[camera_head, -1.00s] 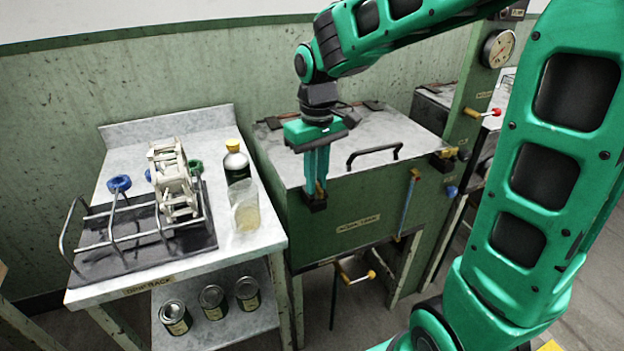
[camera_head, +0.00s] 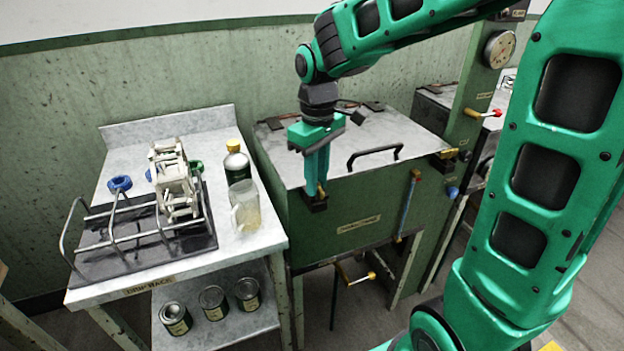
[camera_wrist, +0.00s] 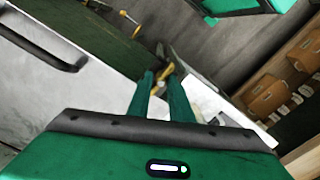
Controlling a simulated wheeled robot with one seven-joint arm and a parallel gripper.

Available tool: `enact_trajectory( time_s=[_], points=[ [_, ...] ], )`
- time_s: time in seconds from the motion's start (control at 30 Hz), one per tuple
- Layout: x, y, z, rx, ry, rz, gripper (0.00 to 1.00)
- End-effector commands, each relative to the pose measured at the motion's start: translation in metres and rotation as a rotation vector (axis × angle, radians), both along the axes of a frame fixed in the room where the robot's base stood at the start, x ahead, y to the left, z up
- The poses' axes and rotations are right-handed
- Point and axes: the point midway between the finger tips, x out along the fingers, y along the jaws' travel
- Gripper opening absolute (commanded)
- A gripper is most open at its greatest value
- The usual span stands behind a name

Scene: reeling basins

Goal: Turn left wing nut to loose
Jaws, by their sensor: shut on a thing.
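My gripper (camera_head: 319,187) points down at the left front corner of the closed green basin with a grey metal lid (camera_head: 390,135). Its fingers are shut on the left wing nut (camera_head: 322,191), a small brass piece mostly hidden by the fingers. In the wrist view the yellow brass of the nut (camera_wrist: 163,77) shows between and just beyond the fingertips (camera_wrist: 160,84). A matching brass wing nut (camera_head: 446,154) sits at the right front corner of the lid. I cannot tell from these frames how tight the left nut is.
A black lid handle (camera_head: 375,152) stands right of my gripper. To the left, a drip-rack table (camera_head: 255,252) bears a wire rack, a yellow-capped bottle (camera_head: 236,165) and a clear jug (camera_head: 245,208). A thermometer (camera_head: 409,205) and a brass valve (camera_head: 356,276) are on the basin's front.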

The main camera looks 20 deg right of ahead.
Motion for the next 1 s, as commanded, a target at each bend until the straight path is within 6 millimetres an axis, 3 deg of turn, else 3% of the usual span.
enact_trajectory(
  time_s=[0.03,0.07,0.1,0.53,1.0],
  points=[
    [-0.002,0.001,-0.001,0.001,0.005,0.005,0.00],
    [-0.002,0.001,-0.001,0.000,0.006,0.004,0.26],
    [-0.002,0.001,-0.001,0.000,0.006,0.004,0.36],
    [0.000,0.000,0.008,0.000,0.001,0.000,0.36],
    [0.001,0.000,0.088,0.000,0.002,0.002,0.36]
  ],
)
